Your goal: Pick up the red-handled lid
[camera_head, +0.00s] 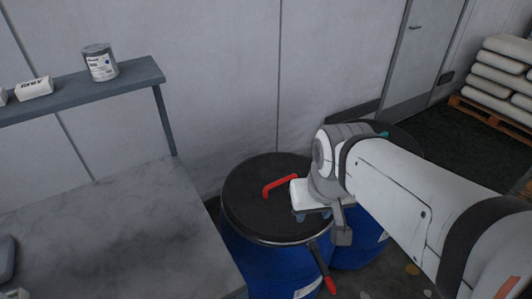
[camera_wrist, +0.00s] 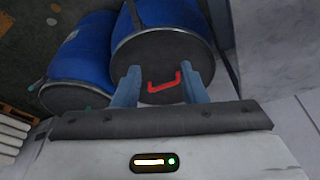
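The lid (camera_head: 250,205) is a dark round disc with a red handle (camera_head: 280,185), and it lies on top of a blue drum (camera_head: 265,265). In the wrist view the lid (camera_wrist: 150,50) and its red handle (camera_wrist: 168,86) show ahead of my gripper (camera_wrist: 159,69). The gripper is open, with its two blue-grey fingers apart and nothing between them. The handle appears between the fingers in that view, but I cannot tell the exact gap. In the head view my gripper (camera_head: 312,214) is over the right side of the lid, to the right of the handle. The arm hides part of the lid's right edge.
A second blue drum (camera_head: 362,250) stands behind my arm. A grey bench (camera_head: 100,220) is at left, with a shelf (camera_head: 130,77) above it holding a can (camera_head: 100,62) and a white box (camera_head: 34,88). A red-tipped lever (camera_head: 327,275) hangs at the drum's front. Stacked sacks (camera_head: 500,72) are far right.

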